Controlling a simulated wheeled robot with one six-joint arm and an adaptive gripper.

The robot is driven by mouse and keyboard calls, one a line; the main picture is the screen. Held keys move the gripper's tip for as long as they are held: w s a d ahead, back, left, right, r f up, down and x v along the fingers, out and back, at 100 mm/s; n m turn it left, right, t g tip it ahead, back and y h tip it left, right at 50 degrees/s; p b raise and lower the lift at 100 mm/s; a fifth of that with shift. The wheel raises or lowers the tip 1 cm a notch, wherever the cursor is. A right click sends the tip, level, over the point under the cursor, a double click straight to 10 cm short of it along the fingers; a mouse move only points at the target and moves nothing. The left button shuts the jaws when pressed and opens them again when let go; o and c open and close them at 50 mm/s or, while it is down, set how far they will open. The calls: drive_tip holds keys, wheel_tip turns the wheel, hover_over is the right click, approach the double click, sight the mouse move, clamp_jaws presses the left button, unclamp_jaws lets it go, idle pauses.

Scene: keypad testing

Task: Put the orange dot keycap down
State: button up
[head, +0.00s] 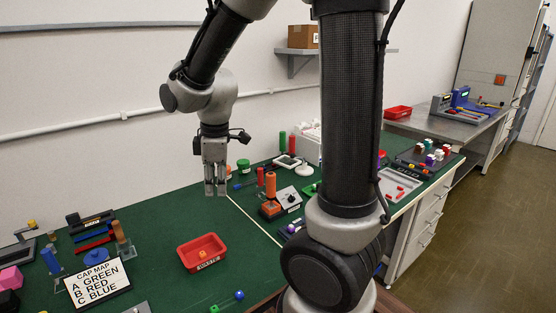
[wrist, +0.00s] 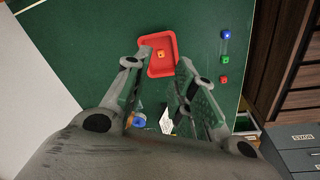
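The orange keycap (head: 207,253) lies inside the red tray (head: 184,256) on the green bench top; its dot is too small to make out in the head view. In the wrist view the orange keycap (wrist: 161,55) shows with a dark mark on top, inside the red tray (wrist: 171,42), framed between my fingers. My gripper (head: 215,190) hangs pointing down, well above the bench and behind the tray in the head view. Its fingers (wrist: 163,60) are apart with nothing between them.
A cap map sign (head: 97,283) stands left of the tray. Blue and green small pieces (head: 227,301) lie in front of it. Orange cylinders (head: 270,184) and a switch box (head: 288,197) stand to the right. Bare green bench surrounds the tray.

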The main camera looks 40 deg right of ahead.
drive_tip(key=s+d+r+m+t, duration=0.1)
drive_tip(key=s+d+r+m, duration=0.3)
drive_tip(key=s, duration=0.4)
drive_tip(key=s+d+r+m+t, duration=0.1)
drive_tip(key=s+d+r+m, duration=0.4)
drive_tip(key=s+r+m, duration=0.2)
drive_tip(key=shift+s+m+t, duration=0.4)
drive_tip(key=shift+s+m, duration=0.2)
